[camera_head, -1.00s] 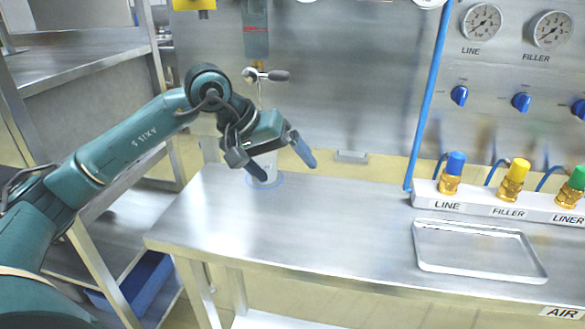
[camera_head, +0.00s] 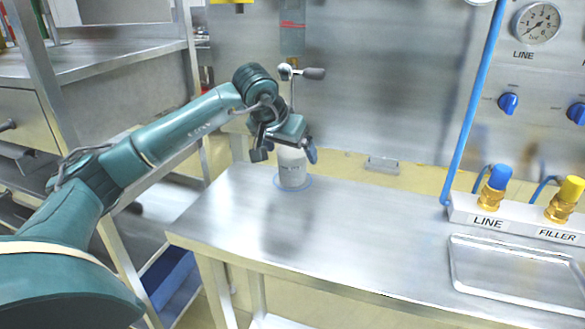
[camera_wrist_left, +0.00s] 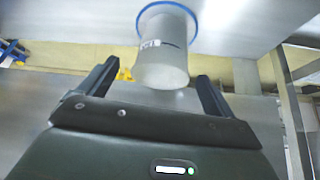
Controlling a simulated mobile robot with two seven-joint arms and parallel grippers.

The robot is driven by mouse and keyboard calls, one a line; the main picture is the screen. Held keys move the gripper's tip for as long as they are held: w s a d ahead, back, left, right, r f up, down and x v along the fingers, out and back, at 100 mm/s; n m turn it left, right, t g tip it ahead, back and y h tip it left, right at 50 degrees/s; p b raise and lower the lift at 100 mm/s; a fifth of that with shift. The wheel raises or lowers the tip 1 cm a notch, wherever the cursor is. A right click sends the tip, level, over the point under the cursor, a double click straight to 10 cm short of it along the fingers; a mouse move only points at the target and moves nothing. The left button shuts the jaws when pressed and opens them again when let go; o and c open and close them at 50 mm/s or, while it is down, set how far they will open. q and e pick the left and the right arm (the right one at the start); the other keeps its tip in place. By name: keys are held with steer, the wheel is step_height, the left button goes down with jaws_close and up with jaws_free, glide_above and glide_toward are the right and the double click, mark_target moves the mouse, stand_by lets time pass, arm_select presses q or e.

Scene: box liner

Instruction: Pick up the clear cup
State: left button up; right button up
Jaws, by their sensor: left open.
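The clear cup (camera_head: 292,172) stands upright on the steel bench, inside a blue ring marked on its top. It looks frosted and whitish, with dark print on its side. My left gripper (camera_head: 285,155) is open, above and slightly in front of the cup in the head view, and hides part of its top. In the left wrist view the cup (camera_wrist_left: 162,62) shows between the two spread fingers (camera_wrist_left: 156,85), beyond their tips, and nothing is held. I cannot tell the exact gap between the fingers and the cup. My right gripper is not in view.
A valve with a small lever (camera_head: 300,73) hangs from a clear tube above the cup. A blue hose (camera_head: 475,105) runs down to the fittings block (camera_head: 480,209). A shallow metal tray (camera_head: 515,270) lies at the right. The bench (camera_head: 350,225) is clear between cup and tray.

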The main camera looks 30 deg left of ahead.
mark_target(292, 156)
arm_select(q)
steer(key=x, duration=0.4)
steer(key=shift+s+a, duration=0.1)
steer(key=shift+s, duration=0.05)
steer(key=shift+c, duration=0.5)
steer(key=c, duration=1)
steer(key=shift+c, duration=0.2)
steer(key=shift+r, duration=0.25)
